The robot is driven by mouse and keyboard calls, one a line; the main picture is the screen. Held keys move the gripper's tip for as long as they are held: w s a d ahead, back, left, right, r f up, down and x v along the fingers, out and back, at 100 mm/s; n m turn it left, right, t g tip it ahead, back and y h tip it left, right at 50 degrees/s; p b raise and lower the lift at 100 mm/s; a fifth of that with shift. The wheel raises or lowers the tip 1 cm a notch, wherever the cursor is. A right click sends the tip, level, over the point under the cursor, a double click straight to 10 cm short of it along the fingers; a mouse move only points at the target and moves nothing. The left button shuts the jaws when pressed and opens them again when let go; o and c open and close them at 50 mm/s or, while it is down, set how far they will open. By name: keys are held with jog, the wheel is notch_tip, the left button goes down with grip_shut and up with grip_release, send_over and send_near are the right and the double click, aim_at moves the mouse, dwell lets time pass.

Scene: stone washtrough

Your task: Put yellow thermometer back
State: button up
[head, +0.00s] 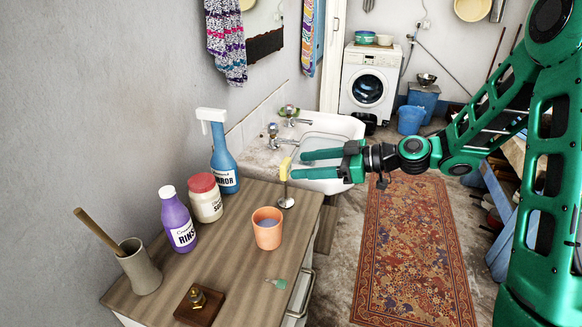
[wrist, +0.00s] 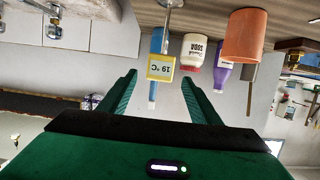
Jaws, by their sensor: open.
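The yellow thermometer (head: 285,168) is at the top of a slim metal stand (head: 286,203) with a round base on the counter's far right corner. In the wrist view, which is upside down, the thermometer (wrist: 160,68) shows a pale face reading 19 °C. My gripper (head: 297,164) is open and level, pointing left at the thermometer. In the wrist view the thermometer appears between the fingertips of my gripper (wrist: 159,79), nearer the middle than either finger. I cannot tell whether it is just beyond the tips; no finger is seen closed on it.
On the wooden counter (head: 235,265) stand an orange cup (head: 267,232), a blue spray bottle (head: 223,160), a white jar (head: 205,200), a purple bottle (head: 177,222), a beige vase (head: 138,268) and a brass piece on a block (head: 197,300). A sink (head: 325,130) lies beyond my gripper.

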jog(key=v, duration=0.5)
jog(key=shift+s+d+r, duration=0.1)
jog(key=shift+s+d, duration=0.05)
jog(key=shift+d, duration=0.2)
jog(key=s+d+f+m+g+h, duration=0.1)
jog(key=s+d+f+m+h, duration=0.3)
jog(key=d, duration=0.3)
jog(key=s+d+f+m+g+h, duration=0.1)
jog(key=s+d+f+m+h, duration=0.15)
jog(key=s+d+h, duration=0.4)
jog(key=s+d+r+m+g+h, duration=0.1)
jog(key=s+d+m, duration=0.6)
jog(key=s, duration=0.4)
jog(key=s+d+r+m+g+h, duration=0.2)
jog(key=s+d+m, duration=0.5)
jog(key=s, duration=0.4)
jog(key=shift+d, duration=0.65)
jog(key=shift+r, duration=0.15)
